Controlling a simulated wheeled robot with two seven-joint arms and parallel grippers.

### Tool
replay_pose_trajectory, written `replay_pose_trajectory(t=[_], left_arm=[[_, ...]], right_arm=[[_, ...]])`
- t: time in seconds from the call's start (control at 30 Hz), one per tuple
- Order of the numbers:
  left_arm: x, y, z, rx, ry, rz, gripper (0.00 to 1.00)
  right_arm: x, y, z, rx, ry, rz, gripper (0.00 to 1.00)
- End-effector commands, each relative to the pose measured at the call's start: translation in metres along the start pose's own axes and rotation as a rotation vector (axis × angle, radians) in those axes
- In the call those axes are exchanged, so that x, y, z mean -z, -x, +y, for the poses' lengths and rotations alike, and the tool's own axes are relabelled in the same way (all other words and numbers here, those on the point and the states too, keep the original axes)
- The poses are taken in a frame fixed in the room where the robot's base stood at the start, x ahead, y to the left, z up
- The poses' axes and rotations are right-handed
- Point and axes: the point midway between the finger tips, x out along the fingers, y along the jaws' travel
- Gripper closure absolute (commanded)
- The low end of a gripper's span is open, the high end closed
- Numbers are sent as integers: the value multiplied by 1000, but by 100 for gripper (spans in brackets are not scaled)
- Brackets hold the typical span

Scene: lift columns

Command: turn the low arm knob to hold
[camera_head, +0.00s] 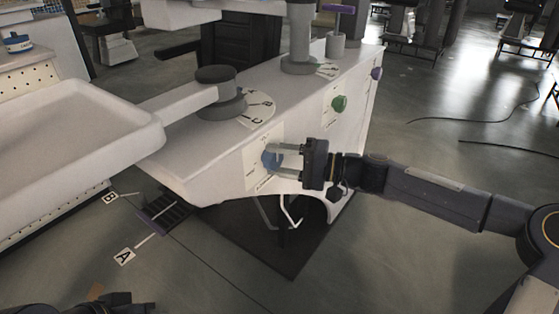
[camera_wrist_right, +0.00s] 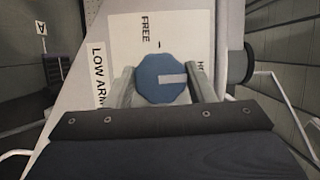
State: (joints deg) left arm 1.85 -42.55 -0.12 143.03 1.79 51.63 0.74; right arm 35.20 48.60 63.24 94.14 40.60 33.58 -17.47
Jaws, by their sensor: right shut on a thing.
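The low arm knob (camera_head: 272,157) is a blue knob on a white label plate on the side of the white column body. In the right wrist view the knob (camera_wrist_right: 162,79) is a blue faceted disc with a pale bar mark that runs from its middle to the right. The label (camera_wrist_right: 140,27) reads "FREE" above the knob, "LOW ARM" at left, and a partly hidden word starting with "H" at right. My right gripper (camera_head: 288,160) is shut on the knob, one finger on each side. My left gripper (camera_head: 120,303) is partly in view at the bottom left; its fingers are unclear.
A green knob (camera_head: 339,103) and a purple knob (camera_head: 376,73) sit farther along the same side. A white tray arm (camera_head: 80,125) extends left from a grey pivot (camera_head: 217,92) with a lettered dial. Floor labels A (camera_head: 124,257) and B (camera_head: 109,198) lie below. Open floor lies to the right.

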Motion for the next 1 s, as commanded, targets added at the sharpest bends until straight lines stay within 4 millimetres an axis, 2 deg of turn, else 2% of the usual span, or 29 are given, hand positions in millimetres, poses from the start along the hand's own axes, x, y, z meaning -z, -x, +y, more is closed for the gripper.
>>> replay_pose_trajectory(t=[0.63, 0.67, 0.8, 1.0], left_arm=[[0, 0, 0, 0, 0, 0, 100], [0, 0, 0, 0, 0, 0, 100], [0, 0, 0, 0, 0, 0, 100], [0, 0, 0, 0, 0, 0, 100]], right_arm=[[0, 0, 1, 19, -51, 2, 74], [0, 0, 1, 19, -51, 2, 50], [0, 0, 1, 19, -50, 1, 32], [0, 0, 0, 19, -48, 1, 31]])
